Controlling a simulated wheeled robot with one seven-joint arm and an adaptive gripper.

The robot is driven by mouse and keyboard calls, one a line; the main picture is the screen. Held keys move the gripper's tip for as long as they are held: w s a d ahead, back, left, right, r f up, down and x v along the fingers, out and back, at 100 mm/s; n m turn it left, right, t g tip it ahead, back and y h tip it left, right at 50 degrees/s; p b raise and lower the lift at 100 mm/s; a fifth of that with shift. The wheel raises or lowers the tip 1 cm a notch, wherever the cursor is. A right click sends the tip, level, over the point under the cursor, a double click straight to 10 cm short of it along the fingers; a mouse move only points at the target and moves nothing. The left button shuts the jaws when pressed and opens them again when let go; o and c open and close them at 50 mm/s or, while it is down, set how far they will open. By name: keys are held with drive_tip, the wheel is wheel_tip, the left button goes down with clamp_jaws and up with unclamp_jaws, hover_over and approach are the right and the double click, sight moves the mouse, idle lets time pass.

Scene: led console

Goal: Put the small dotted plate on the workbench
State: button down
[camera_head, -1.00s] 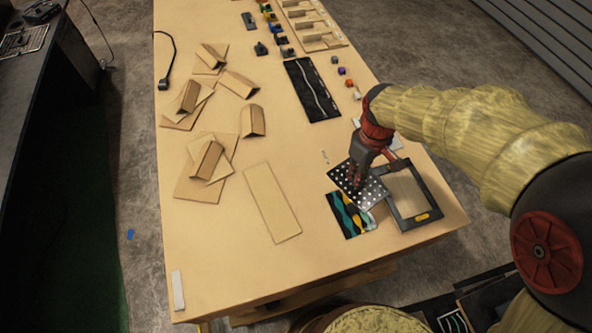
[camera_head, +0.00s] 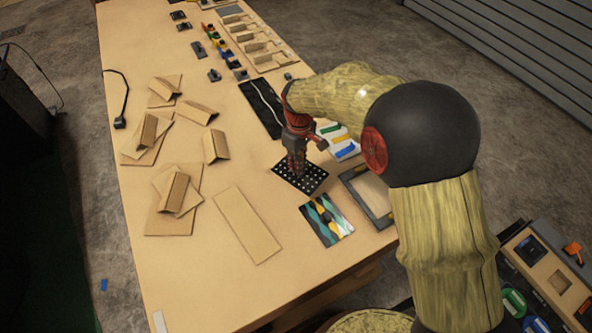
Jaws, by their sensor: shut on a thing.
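The small dotted plate (camera_head: 308,182) is dark with rows of white dots. My gripper (camera_head: 298,172) is shut on it from above, and its fingers cover part of the plate. The plate looks close to level over the workbench (camera_head: 225,285); I cannot tell whether it touches the surface. The workbench is a long light-wood table.
A wave-patterned card (camera_head: 326,221) lies just in front of the plate. A dark-framed tray (camera_head: 367,199) is to the right, and a black panel (camera_head: 258,100) behind. Folded cardboard pieces (camera_head: 215,146) lie left. A bare brown board (camera_head: 247,224) lies front left.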

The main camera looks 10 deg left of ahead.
drive_tip(key=shift+w+a+f, duration=0.25)
drive_tip(key=shift+w+f, duration=0.25)
drive_tip(key=shift+f, duration=0.15)
drive_tip(key=shift+w+a+f, duration=0.25)
drive_tip(key=shift+w+f, duration=0.25)
drive_tip(key=shift+f, duration=0.1)
wheel_tip(320, 180, down, 3)
drive_tip(key=shift+w+f, duration=0.1)
drive_tip(key=shift+f, duration=0.1)
drive_tip(key=c, duration=2.3)
unclamp_jaws()
drive_tip(key=shift+f+b, duration=0.15)
drive_tip(key=shift+b, duration=0.15)
drive_tip(key=o, duration=0.5)
drive_tip(key=shift+c, duration=0.2)
